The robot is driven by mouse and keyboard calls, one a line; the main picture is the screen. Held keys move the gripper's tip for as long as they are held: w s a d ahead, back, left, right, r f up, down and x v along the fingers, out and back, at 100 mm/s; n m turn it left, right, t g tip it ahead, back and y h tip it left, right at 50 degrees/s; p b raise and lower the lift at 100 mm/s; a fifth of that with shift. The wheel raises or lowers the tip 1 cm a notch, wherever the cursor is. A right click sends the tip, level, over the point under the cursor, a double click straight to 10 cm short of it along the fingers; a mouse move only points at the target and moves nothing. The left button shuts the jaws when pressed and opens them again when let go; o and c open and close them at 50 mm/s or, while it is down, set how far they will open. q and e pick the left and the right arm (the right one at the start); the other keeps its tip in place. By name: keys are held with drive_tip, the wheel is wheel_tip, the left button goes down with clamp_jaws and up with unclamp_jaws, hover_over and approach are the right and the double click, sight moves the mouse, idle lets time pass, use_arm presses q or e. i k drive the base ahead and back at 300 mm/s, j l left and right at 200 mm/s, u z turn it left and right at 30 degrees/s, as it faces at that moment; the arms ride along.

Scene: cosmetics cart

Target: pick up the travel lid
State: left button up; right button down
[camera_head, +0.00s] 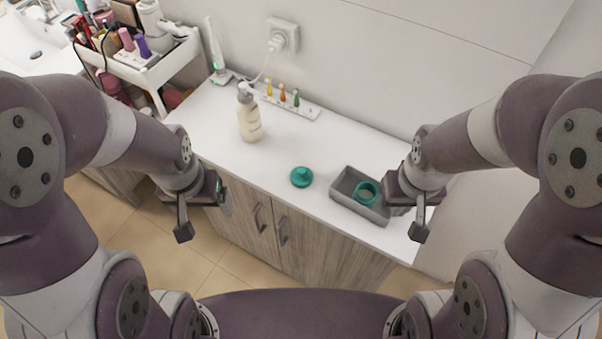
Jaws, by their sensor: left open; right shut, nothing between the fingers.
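A teal round piece with a raised knob (301,177), which looks like the travel lid, lies on the white counter near its front edge. A teal ring (367,193) sits inside a grey tray (345,196) to its right. My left gripper (205,218) is open and empty, in front of the counter and well left of the lid. My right gripper (417,225) is shut and empty at the right end of the counter, just right of the tray, partly hiding the tray's right side. Neither gripper touches the lid.
A pump bottle (249,117) stands on the white counter (285,140) further back. A white holder (300,106) with small coloured items lies by the wall near a socket (284,38). A loaded cart (158,70) stands at the back left. Counter around the lid is clear.

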sight(301, 176)
drive_tip(key=i+j, duration=0.1)
drive_tip(key=j, duration=0.2)
drive_tip(key=i+j, duration=0.1)
drive_tip(key=j, duration=0.2)
drive_tip(key=i+j, duration=0.1)
drive_tip(key=j, duration=0.2)
drive_tip(key=z, duration=0.4)
drive_tip(key=j+z, duration=0.1)
drive_tip(key=z, duration=0.75)
drive_tip(key=j+z, duration=0.1)
drive_tip(key=z, duration=0.7)
